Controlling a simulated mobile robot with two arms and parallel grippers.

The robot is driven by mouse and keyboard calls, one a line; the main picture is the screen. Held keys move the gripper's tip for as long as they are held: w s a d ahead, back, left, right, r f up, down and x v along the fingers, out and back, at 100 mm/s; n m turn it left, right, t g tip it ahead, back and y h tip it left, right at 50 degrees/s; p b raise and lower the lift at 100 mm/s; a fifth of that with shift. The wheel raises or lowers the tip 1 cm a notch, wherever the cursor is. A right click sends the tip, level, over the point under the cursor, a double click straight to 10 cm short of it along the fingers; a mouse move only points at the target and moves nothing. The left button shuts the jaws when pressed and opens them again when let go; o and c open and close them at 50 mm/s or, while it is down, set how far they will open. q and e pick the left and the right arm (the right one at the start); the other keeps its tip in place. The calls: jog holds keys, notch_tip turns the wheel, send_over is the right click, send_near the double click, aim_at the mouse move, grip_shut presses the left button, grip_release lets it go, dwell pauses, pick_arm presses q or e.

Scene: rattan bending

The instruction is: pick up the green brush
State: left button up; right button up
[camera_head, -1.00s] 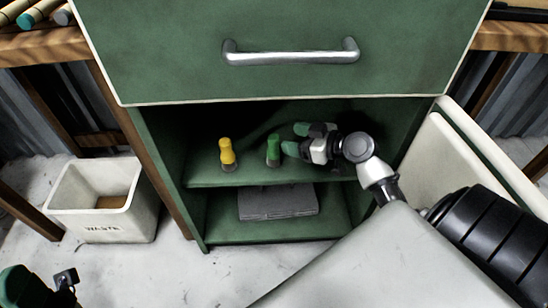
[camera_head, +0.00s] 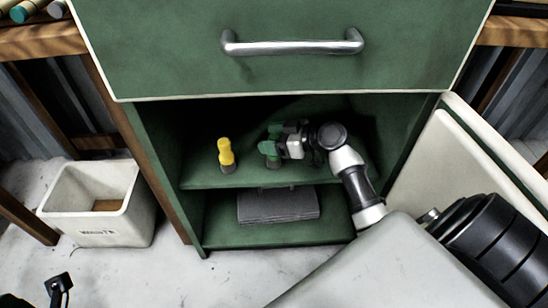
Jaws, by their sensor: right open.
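The green brush (camera_head: 273,162) stands on the upper shelf inside the green cabinet and is partly hidden by my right gripper. My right gripper (camera_head: 271,139) reaches in from the right with its green-tipped fingers open. The fingers are at the brush, one on the near side and one farther back. I cannot tell whether they touch it. A small part of what looks like my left gripper (camera_head: 59,287) shows at the bottom left edge, and its jaws cannot be made out.
A yellow-handled brush (camera_head: 226,154) stands left of the green one on the shelf (camera_head: 205,178). A grey stack (camera_head: 278,205) lies on the shelf below. The closed drawer (camera_head: 290,75) overhangs the opening. The open door (camera_head: 440,165) is at right, a waste bin (camera_head: 98,238) at left.

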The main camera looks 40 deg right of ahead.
jog(key=shift+w+a+f, duration=0.2)
jog(key=shift+w+a, duration=0.15)
jog(key=shift+w, duration=0.1)
jog(key=c, duration=1)
jog(key=shift+r, duration=0.15)
